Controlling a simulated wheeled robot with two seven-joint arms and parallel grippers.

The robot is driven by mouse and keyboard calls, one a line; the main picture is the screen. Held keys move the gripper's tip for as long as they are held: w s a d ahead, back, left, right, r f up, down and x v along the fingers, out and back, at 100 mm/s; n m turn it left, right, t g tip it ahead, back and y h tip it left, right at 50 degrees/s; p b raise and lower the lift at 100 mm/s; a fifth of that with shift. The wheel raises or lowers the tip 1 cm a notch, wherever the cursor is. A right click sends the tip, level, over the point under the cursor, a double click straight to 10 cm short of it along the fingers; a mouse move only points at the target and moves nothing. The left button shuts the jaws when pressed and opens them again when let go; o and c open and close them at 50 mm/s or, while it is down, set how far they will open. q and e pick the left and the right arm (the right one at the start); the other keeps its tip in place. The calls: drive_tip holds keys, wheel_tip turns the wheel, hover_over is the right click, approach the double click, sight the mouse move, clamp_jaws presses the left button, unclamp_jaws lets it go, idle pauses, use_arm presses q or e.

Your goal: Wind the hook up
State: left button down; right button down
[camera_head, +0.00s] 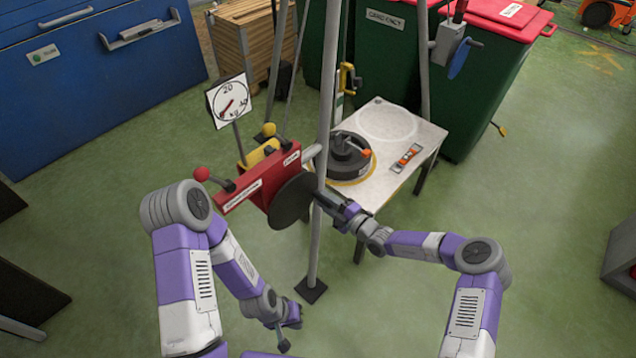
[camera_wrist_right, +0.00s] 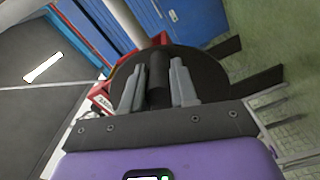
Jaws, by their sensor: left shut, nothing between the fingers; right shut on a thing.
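A red box (camera_head: 262,185) with white labels stands by a grey post of the tripod. A dark round disc (camera_head: 293,202) is on its near right side. My right gripper (camera_head: 326,201) is shut on a dark handle beside the disc. In the right wrist view, the dark handle (camera_wrist_right: 158,88) sits between my right gripper's fingers (camera_wrist_right: 158,85), with the disc behind it. A yellow hook (camera_head: 347,78) hangs above the table, behind the post. My left gripper (camera_head: 284,338) is shut and empty, low over the floor.
A white table (camera_head: 418,150) holds a dark round device (camera_head: 343,160) and an orange tool (camera_head: 409,156). Floor at lower right is clear.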

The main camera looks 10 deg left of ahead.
drive_tip(key=shift+s+f, duration=0.15)
drive_tip(key=shift+f, duration=0.2)
drive_tip(key=f+m, duration=0.1)
drive_tip(key=s+f+m+b, duration=0.1)
drive_tip(key=m, duration=0.1)
drive_tip(key=shift+a, duration=0.4)
drive_tip(key=shift+f+m, duration=0.15)
drive_tip(key=shift+m, duration=0.15)
drive_tip(key=shift+s+a, duration=0.1)
drive_tip(key=shift+s+a+f+m, duration=0.2)
drive_tip(key=shift+s+f+m, duration=0.25)
drive_tip(key=shift+m, duration=0.35)
drive_tip(key=shift+s+a+f+m+b, duration=0.35)
drive_tip(key=shift+f+m, duration=0.1)
drive_tip(key=shift+m, duration=0.55)
drive_tip(key=shift+s+a, duration=0.1)
